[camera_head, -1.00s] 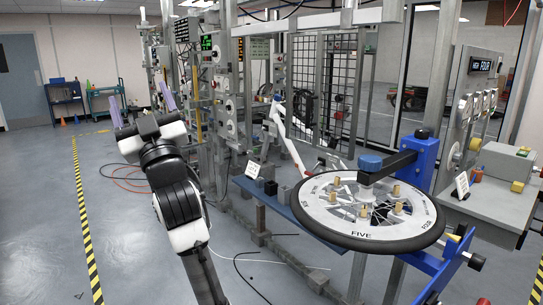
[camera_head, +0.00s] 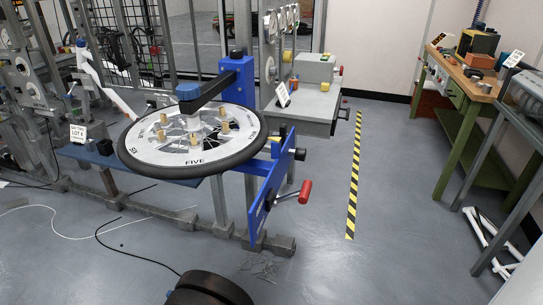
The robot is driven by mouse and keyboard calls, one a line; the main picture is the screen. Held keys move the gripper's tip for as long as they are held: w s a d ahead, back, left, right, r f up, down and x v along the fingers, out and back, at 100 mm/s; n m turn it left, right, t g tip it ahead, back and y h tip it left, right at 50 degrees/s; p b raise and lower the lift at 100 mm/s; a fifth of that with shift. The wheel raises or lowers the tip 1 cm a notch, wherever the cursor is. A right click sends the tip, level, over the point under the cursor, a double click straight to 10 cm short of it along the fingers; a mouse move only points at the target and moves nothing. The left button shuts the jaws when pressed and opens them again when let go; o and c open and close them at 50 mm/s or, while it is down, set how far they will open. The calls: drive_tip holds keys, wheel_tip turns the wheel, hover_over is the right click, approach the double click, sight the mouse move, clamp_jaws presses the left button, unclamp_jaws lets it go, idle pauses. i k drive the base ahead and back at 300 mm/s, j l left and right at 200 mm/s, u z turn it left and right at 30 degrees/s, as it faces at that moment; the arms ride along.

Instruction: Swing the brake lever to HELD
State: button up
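A lever with a red grip (camera_head: 305,191) sticks out to the right from a blue plate (camera_head: 262,205) below the wheel. It looks like the brake lever, but I cannot read any HELD mark near it. The wheel (camera_head: 193,147), with a black tyre and a white face lettered FIVE, lies flat above and left of it. A blue bracket (camera_head: 238,78) with a black arm reaches over the wheel. My gripper is outside this view; only a dark rounded part of my arm shows at the bottom edge.
A grey bench (camera_head: 300,108) with a grey box stands behind the lever. A yellow-black floor stripe (camera_head: 353,180) runs to its right, with open floor around it. A green workbench (camera_head: 455,120) stands at the right. Cables lie on the floor at left.

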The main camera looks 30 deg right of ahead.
sight(303, 195)
drive_tip(key=z, duration=1.05)
